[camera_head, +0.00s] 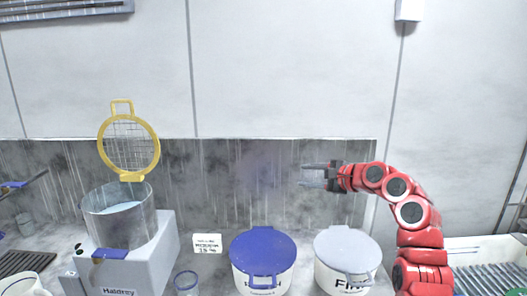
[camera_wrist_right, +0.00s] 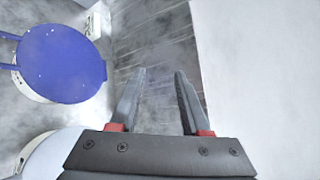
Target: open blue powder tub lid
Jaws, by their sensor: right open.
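The blue powder tub (camera_head: 262,281) is white and stands on the counter at the lower middle of the head view. Its blue lid (camera_head: 263,248) lies flat on top and is shut, with a handle loop at the front. In the right wrist view the blue lid (camera_wrist_right: 62,62) shows at the upper left. My right gripper (camera_head: 306,176) is above the counter, up and to the right of the blue lid, pointing left, apart from it. In the wrist view its fingers (camera_wrist_right: 160,85) are spread with nothing between them. My left gripper is not in view.
A white tub with a grey lid (camera_head: 347,248) stands right of the blue one. A small sign (camera_head: 207,246) and a glass (camera_head: 186,282) stand to its left. Further left is a grey machine (camera_head: 150,268) with a metal drum and a raised yellow mesh guard (camera_head: 157,150). A ribbed tray (camera_head: 490,278) is at far right.

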